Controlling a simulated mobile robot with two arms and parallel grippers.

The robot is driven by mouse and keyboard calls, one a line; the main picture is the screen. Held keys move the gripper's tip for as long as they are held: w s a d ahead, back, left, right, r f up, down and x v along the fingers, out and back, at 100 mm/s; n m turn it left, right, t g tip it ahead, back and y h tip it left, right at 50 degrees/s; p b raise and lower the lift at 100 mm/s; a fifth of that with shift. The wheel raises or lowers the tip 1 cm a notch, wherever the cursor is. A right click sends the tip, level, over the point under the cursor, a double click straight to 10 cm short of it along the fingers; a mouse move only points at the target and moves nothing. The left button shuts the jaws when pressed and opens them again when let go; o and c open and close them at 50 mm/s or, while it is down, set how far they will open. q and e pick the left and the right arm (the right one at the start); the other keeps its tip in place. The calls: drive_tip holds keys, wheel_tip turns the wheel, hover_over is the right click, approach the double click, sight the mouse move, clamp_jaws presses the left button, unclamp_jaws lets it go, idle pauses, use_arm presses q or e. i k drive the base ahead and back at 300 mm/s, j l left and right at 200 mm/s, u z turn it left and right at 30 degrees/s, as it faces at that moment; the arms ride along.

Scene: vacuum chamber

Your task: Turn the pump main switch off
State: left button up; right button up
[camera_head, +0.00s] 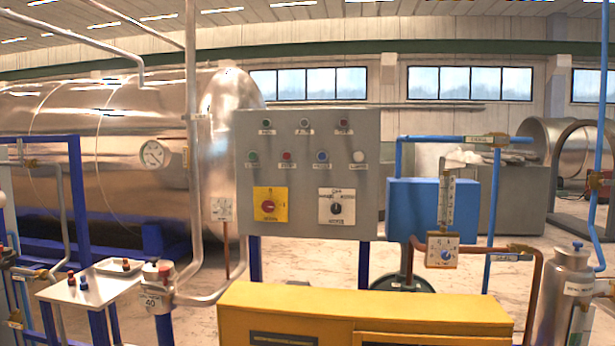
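A grey control panel (307,172) stands upright ahead of me on blue legs. At its lower left is a red rotary switch (268,206) on a yellow plate, which looks like a main switch. To its right is a black rotary knob (336,208) on a white plate. The small labels are too blurred to read, so I cannot tell which is the pump main switch or its position. Coloured buttons (287,157) and small lamps (305,124) sit in rows above. Neither of my grippers is in view.
A yellow cabinet (365,310) stands low in front of the panel. A white table (92,290) and vertical pipes (192,150) are at left. A blue box (430,212), gauge (442,251) and metal canister (566,297) are at right. A large steel tank (100,150) lies behind.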

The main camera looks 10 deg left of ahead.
sight(268, 206)
drive_tip(key=i+j+z, duration=0.1)
drive_tip(key=j, duration=0.25)
drive_tip(key=i+j, duration=0.3)
drive_tip(key=i+j+z, duration=0.15)
drive_tip(key=j, duration=0.25)
drive_tip(key=i+j+z, duration=0.1)
drive_tip(key=j, duration=0.3)
drive_tip(key=i+j+z, duration=0.1)
drive_tip(key=i+j, duration=0.15)
drive_tip(key=j, duration=0.15)
